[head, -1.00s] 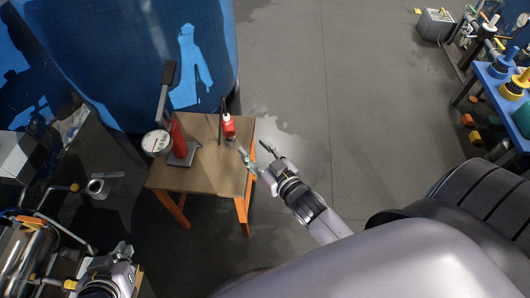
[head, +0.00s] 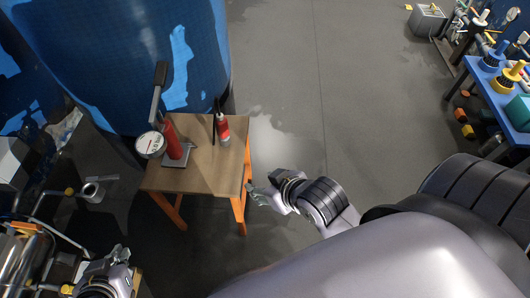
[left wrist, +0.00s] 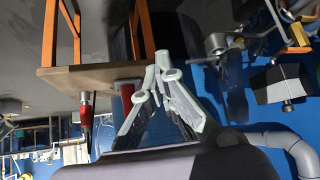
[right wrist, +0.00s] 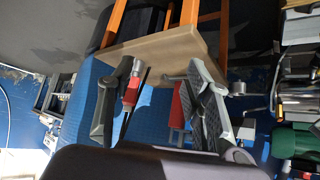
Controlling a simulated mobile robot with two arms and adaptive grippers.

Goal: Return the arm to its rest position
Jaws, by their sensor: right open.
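My right gripper (head: 256,194) is in the head view beside the right edge of the small wooden table (head: 208,175), apart from everything on it. In the right wrist view the right gripper (right wrist: 160,65) has its fingers spread and nothing between them in its grasp. My left gripper (head: 118,256) is at the lower left of the head view. In the left wrist view the left gripper's fingertips (left wrist: 160,66) come together with nothing held.
A red press (head: 172,140) with a round gauge (head: 150,145) stands on the table's left part. A large blue tank (head: 130,60) is behind. Pipework (head: 25,260) is at lower left. A blue bench (head: 490,90) is at far right. The floor between is clear.

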